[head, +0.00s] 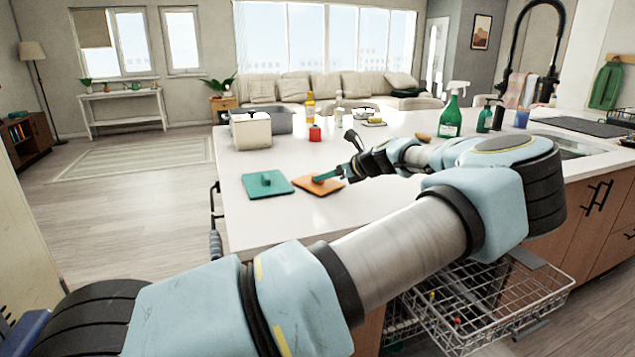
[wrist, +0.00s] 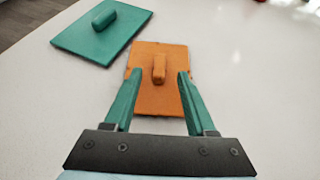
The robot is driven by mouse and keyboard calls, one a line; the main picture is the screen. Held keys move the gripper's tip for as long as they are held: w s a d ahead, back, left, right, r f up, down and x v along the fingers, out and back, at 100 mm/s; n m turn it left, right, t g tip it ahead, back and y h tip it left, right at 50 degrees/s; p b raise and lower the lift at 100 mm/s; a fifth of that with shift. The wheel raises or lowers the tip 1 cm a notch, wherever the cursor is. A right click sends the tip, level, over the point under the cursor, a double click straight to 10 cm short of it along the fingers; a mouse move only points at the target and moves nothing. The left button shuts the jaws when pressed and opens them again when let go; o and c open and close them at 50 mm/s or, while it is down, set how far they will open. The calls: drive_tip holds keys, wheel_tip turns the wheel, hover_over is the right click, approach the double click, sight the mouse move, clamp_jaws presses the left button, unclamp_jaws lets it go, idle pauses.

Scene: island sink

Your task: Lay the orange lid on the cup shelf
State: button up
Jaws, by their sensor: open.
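The orange lid (wrist: 158,62) is a flat square with a raised orange handle, lying on the white island counter. It also shows in the head view (head: 317,185), partly behind my gripper. My gripper (wrist: 155,80) is open, its two green fingers on either side of the lid's near part, with the handle just ahead between the fingertips. I cannot tell whether the fingers touch the lid. In the head view my gripper (head: 325,178) is over the lid. I cannot make out which part is the cup shelf.
A green lid (wrist: 102,32) lies close to the left of the orange one. A wire basket (head: 490,300) is pulled out below the counter.

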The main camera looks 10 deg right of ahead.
drive_tip(key=p+x, duration=0.1)
drive_tip(key=x, duration=0.1)
drive_tip(key=shift+w+a, duration=0.2)
drive_tip(key=shift+w, duration=0.1)
drive_tip(key=shift+w+a+f, duration=0.15)
drive_tip(key=shift+w+f, duration=0.2)
clamp_jaws()
